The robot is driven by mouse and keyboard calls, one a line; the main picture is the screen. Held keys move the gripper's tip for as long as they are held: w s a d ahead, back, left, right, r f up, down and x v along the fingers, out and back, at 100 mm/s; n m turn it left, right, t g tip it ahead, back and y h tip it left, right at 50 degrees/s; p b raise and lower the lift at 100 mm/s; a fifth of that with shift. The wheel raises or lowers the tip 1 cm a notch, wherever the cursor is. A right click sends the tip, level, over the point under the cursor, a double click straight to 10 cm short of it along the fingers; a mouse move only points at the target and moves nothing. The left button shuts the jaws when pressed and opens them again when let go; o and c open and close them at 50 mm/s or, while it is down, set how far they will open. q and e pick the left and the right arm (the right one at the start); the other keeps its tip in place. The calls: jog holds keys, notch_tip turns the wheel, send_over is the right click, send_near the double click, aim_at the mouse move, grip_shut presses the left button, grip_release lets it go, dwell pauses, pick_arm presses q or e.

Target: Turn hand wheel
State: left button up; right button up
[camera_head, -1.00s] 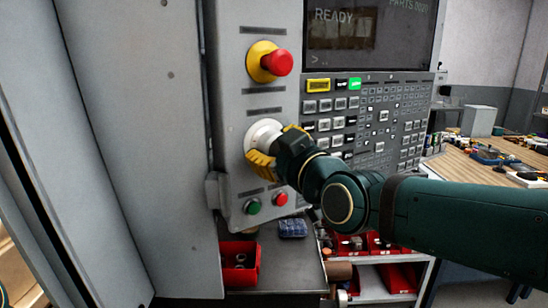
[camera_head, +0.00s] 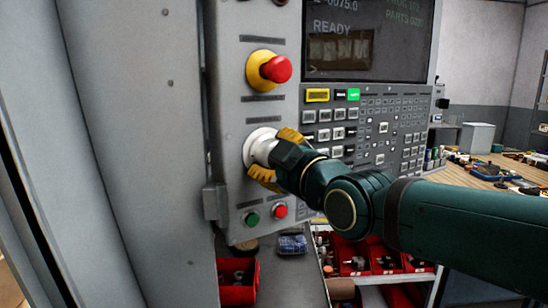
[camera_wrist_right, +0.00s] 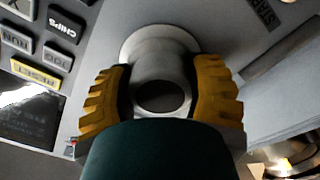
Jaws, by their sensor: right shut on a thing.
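The hand wheel (camera_head: 262,146) is a pale round knob on the grey control panel, below the red emergency stop. My right gripper (camera_head: 275,160) is shut on it, with one yellow finger above and one below in the head view. In the right wrist view the hand wheel (camera_wrist_right: 160,75) stands between the two yellow fingers (camera_wrist_right: 160,95), and its round end faces the gripper. The gripper hides part of the wheel in the head view. My left gripper is not in view.
The red emergency stop (camera_head: 275,69) sits just above the wheel. Green (camera_head: 252,219) and red (camera_head: 280,211) buttons lie just below. Keys (camera_head: 360,130) and a screen (camera_head: 365,40) are to the right. A red bin (camera_head: 238,283) stands below the panel.

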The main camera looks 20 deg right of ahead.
jog(key=o, duration=1.2)
jog(key=v, duration=1.2)
